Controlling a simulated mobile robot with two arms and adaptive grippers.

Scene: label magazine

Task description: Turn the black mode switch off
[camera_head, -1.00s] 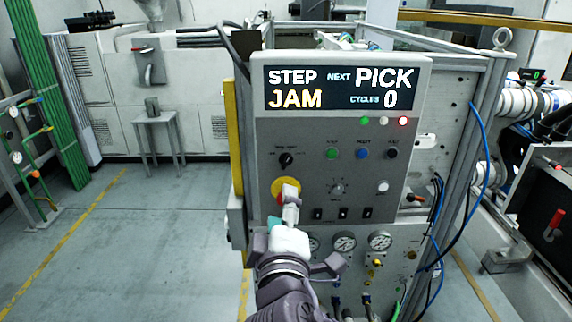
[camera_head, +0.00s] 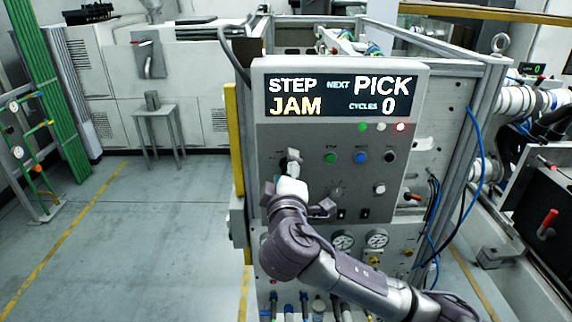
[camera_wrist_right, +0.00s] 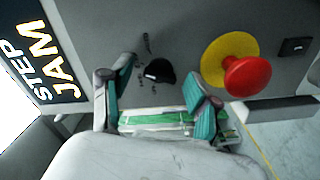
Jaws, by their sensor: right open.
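The black mode switch (camera_wrist_right: 160,70) is a small round knob with a pale mark, on the grey control panel (camera_head: 410,150). In the right wrist view it lies between and beyond the two teal-padded fingers of my right gripper (camera_wrist_right: 158,84). Small labels around the knob are too small to read. In the head view my right gripper (camera_head: 289,166) is in front of the switch at the panel's upper left and largely hides it. The right gripper is open, with nothing held. I cannot tell if a finger touches the knob. My left gripper is out of view.
A red mushroom button (camera_wrist_right: 247,76) on a yellow plate (camera_wrist_right: 228,58) sits close beside the switch. The display (camera_head: 342,93) reads STEP JAM, NEXT PICK, CYCLES 0. Green (camera_head: 330,158), blue (camera_head: 361,158) and black (camera_head: 390,157) buttons are to the right.

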